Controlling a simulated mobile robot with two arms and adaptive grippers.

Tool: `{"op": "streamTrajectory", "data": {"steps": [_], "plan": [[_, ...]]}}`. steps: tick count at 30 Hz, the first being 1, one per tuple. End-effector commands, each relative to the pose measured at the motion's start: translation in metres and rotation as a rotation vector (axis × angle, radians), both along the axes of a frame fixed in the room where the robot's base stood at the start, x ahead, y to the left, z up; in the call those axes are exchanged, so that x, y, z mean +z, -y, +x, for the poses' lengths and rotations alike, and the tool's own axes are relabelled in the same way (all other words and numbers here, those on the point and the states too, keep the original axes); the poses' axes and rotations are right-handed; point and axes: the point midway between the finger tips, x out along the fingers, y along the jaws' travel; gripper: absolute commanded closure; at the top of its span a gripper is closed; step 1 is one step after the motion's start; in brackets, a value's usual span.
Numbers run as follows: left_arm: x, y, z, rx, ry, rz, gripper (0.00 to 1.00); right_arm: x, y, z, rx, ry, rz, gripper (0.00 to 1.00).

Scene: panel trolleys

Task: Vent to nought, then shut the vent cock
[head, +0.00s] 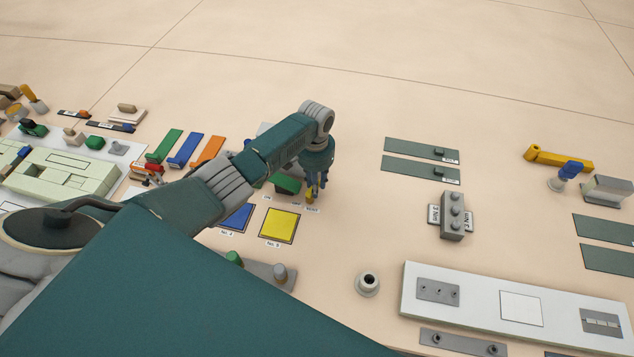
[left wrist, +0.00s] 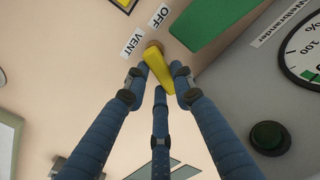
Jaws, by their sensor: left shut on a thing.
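The vent cock has a yellow lever (left wrist: 160,72) on a small brass pivot, beside the labels VENT (left wrist: 132,44) and OFF (left wrist: 158,15) in the left wrist view. The lever points down the picture, between my fingers. My left gripper (head: 317,192) is shut on the lever, which shows as a small yellow piece (head: 309,196) in the head view. A round white dial (left wrist: 303,48) is cut by the right edge of the left wrist view; no needle shows in the visible part. My right gripper is not in view.
A grey housing carries the dial and a dark green button (left wrist: 268,137). A green bar (left wrist: 213,22) lies near the cock. In the head view, a blue plate (head: 237,216) and a yellow plate (head: 279,226) lie in front of it.

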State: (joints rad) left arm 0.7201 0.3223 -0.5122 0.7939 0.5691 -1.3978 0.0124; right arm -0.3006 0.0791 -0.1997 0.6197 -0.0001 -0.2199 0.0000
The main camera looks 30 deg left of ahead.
Motion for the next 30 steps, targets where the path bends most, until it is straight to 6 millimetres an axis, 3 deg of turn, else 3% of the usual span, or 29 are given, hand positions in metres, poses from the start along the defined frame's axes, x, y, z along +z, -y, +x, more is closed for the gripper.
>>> {"op": "streamTrajectory", "data": {"steps": [13, 30], "plan": [[0.002, -0.007, 0.002, 0.294, 0.002, -0.001, 1.00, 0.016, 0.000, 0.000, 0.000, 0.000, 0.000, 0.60], [0.001, -0.010, 0.003, 0.371, 0.004, 0.000, 1.00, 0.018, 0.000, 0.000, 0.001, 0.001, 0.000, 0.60]]}}
